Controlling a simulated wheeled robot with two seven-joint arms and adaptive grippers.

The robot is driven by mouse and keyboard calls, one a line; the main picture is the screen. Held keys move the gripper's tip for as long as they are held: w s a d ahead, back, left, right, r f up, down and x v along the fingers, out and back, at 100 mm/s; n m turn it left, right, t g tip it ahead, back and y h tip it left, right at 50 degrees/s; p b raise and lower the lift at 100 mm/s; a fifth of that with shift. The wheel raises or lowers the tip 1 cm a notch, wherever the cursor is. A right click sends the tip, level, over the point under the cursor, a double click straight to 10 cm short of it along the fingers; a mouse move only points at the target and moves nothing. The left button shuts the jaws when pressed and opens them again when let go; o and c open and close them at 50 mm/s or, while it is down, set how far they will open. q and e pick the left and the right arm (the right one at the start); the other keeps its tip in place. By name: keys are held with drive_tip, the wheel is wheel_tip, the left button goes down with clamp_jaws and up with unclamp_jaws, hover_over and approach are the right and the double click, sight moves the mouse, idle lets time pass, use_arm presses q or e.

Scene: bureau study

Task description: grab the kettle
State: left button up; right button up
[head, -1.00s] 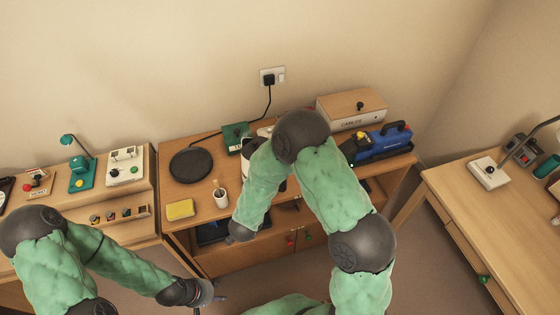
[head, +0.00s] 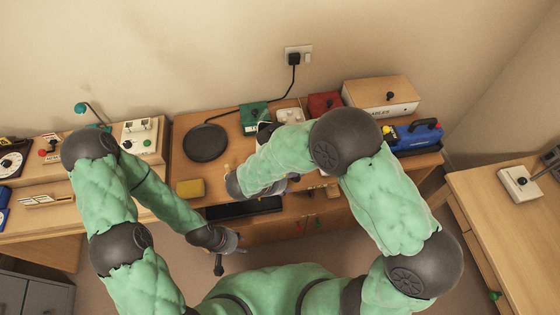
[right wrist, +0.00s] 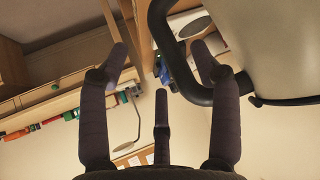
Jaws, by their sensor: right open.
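The kettle shows large and close in the right wrist view, as a pale cream body (right wrist: 275,45) with a thick black handle (right wrist: 158,35). My right gripper (right wrist: 160,65) is open. Its right finger overlaps the handle in the picture; I cannot tell whether they touch. In the head view my right arm hides most of the kettle, with a small black-and-white part (head: 263,128) perhaps showing above the forearm. The right gripper is hidden there. My left gripper (head: 222,250) hangs low in front of the cabinet, away from the kettle; its jaw state is unclear.
On the cabinet top are a round black plate (head: 205,142), a yellow sponge (head: 190,188), a green box (head: 254,116), a red box (head: 325,103), a wooden-lidded box (head: 380,93) and a blue case (head: 415,137). A cord runs to the wall socket (head: 298,55). Desks flank both sides.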

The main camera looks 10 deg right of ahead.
drive_tip(key=shift+b+x, duration=1.15)
drive_tip(key=shift+x, duration=1.9)
drive_tip(key=shift+w+d+r, duration=0.1)
drive_tip(key=shift+w+r, duration=0.1)
